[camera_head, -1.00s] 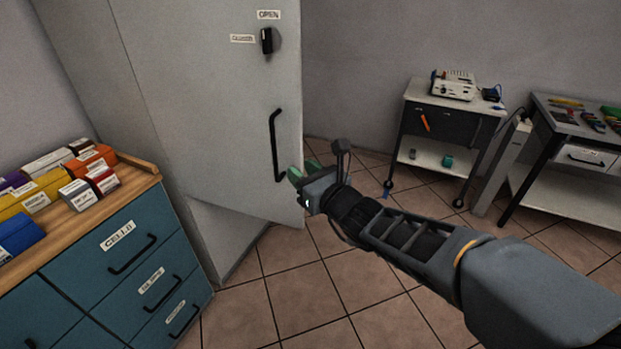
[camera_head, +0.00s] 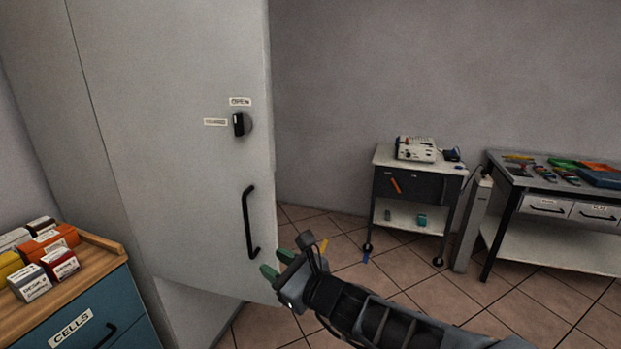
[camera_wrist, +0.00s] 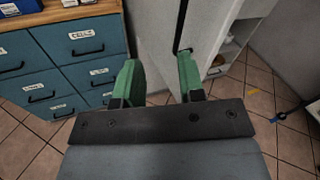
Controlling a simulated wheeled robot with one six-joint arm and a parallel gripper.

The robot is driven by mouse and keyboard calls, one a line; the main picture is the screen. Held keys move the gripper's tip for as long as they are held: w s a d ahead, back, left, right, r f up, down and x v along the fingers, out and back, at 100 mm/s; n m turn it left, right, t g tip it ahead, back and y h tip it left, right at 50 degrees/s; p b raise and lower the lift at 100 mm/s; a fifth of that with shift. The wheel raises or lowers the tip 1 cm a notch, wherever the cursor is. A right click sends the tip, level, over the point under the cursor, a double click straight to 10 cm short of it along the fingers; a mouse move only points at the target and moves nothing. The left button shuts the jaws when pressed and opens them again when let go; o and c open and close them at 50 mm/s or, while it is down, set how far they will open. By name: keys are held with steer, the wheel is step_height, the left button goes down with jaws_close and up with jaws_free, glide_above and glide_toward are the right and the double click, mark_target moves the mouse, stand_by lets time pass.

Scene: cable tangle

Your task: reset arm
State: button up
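My gripper (camera_head: 287,258) is at the lower middle of the head view, its green fingertips in front of the lower edge of the grey cabinet door. In the wrist view my gripper (camera_wrist: 160,82) shows two green fingers spread apart with nothing between them. The grey cabinet door (camera_head: 180,150) has a black handle (camera_head: 249,222) and a black knob (camera_head: 239,124) under an OPEN label. The wrist view shows shelves behind the door's edge. I cannot tell whether a finger touches the door.
A teal drawer unit (camera_head: 95,325) with small boxes on its wooden top stands at the left. A wheeled cart (camera_head: 412,160) with a white device and a workbench (camera_head: 550,235) with tools stand at the right. Tiled floor (camera_head: 400,268) lies clear between.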

steer(key=s+d+f+n+g+h+p, duration=0.5)
steer(key=s+n+g, duration=0.45)
steer(key=n, duration=0.85)
steer(key=d+r+n+t+h+p, duration=0.1)
steer(key=d+r+n+h+p, duration=0.1)
steer(key=d, duration=0.7)
steer(key=s+d+r+n+t+h+p, duration=0.1)
steer(key=d+r+n+h+p, duration=0.2)
steer(key=d, duration=0.7)
steer(key=r+h+p, duration=0.1)
steer(key=h+p, duration=0.1)
steer(key=h, duration=0.1)
steer(key=shift+s+h, duration=0.2)
steer(key=shift+h, duration=0.2)
